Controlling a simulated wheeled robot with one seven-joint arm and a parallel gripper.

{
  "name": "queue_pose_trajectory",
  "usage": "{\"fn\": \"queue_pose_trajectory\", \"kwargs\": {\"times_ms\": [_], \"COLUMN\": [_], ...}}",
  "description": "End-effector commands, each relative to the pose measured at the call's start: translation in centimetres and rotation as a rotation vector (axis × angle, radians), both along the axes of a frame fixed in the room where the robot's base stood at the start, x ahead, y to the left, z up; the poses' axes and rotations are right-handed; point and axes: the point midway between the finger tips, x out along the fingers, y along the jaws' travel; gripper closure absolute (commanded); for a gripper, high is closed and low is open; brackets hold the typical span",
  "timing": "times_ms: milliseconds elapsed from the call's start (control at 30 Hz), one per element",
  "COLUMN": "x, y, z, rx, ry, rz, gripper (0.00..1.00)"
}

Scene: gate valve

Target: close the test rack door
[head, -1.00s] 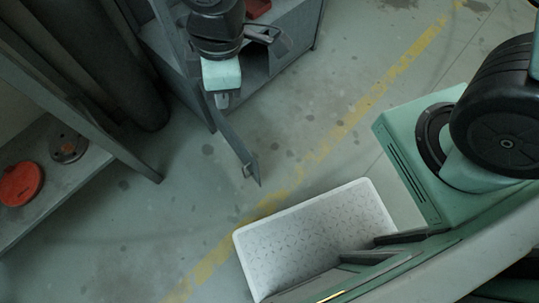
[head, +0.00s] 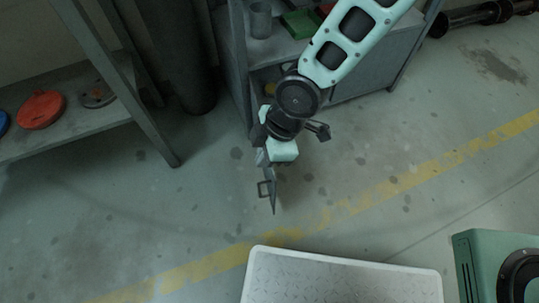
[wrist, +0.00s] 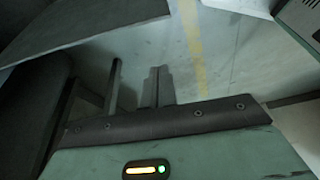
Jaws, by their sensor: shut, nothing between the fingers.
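My arm hides the hinge side and part of the rack front. In the wrist view the shut fingers (wrist: 158,88) point ahead over the floor. A grey panel fills the upper left there; I cannot tell if it is the door.
A grey shelf table (head: 70,135) with a red disc (head: 41,109) stands left. A dark cylinder (head: 180,60) stands between it and the rack. A white patterned platform (head: 340,280) lies in front. Floor right of the door is clear, crossed by a yellow line (head: 430,165).

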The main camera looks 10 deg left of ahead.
Motion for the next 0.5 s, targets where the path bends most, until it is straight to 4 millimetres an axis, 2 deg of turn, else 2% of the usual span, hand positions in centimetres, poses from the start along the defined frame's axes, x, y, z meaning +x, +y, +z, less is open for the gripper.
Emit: {"fn": "queue_pose_trajectory", "kwargs": {"times_ms": [33, 433, 500], "x": [-0.2, -1.0, -0.2], "y": [0.3, 2.5, 0.9], "z": [-1.3, -8.1, -7.7], "rx": [-0.002, -0.001, -0.002], "ry": [0.001, 0.001, 0.000], "rz": [0.002, 0.000, -0.007], "gripper": [1.00, 1.00, 1.00]}}
